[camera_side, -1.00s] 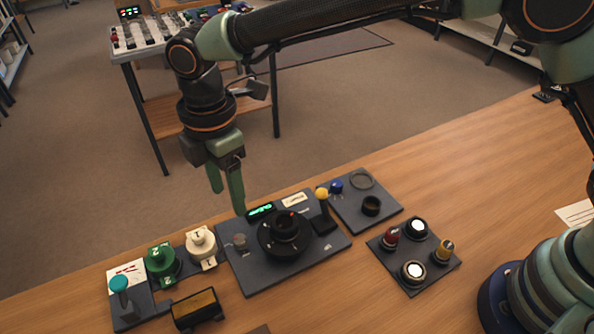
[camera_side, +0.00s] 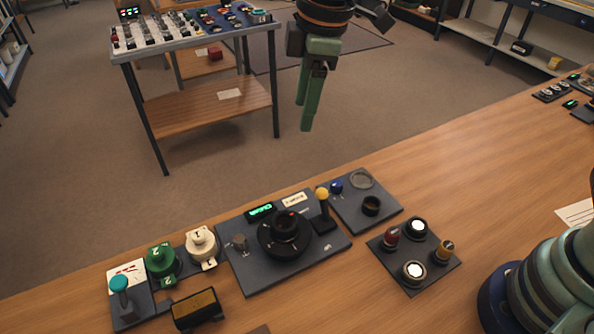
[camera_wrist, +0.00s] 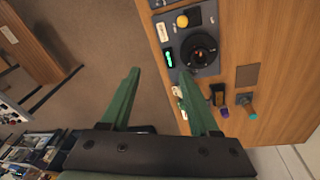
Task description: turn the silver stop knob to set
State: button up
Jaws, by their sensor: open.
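The silver stop knob (camera_side: 239,242) is a small grey knob on the left part of the dark center panel (camera_side: 262,278), left of a large black dial (camera_side: 284,235). A small display (camera_side: 260,212) with green characters sits behind the dial. My gripper (camera_side: 306,128) is open and empty, high above and behind the panel, well apart from the knob. In the wrist view my gripper's fingers (camera_wrist: 165,88) point toward the panel's side, and the black dial also shows there (camera_wrist: 198,50). I cannot make out the silver knob clearly in that view.
A yellow-topped lever (camera_side: 322,194) stands right of the dial. Green (camera_side: 162,262) and cream (camera_side: 201,246) knobs and a teal-topped lever (camera_side: 119,284) are on the left. A button panel (camera_side: 428,272) is at right. The table (camera_side: 450,185) is clear beyond it.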

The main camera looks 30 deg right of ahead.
jog(key=s+d+r+m+t, duration=0.1)
jog(key=d+r+m, duration=0.1)
jog(key=d, duration=0.5)
jog(key=shift+s+r+m, duration=0.2)
jog(key=shift+s+m, duration=0.1)
jog(key=shift+m, duration=0.5)
jog(key=s+d+m+t, duration=0.1)
jog(key=s+d+m, duration=0.3)
jog(key=d, duration=0.3)
jog(key=s+d+m+t+h, duration=0.1)
jog(key=s+d+m, duration=0.4)
jog(key=d+m, duration=0.1)
jog(key=shift+s+d+f+t, duration=0.15)
jog(key=shift+d+f+t, duration=0.25)
jog(key=shift+d, duration=0.5)
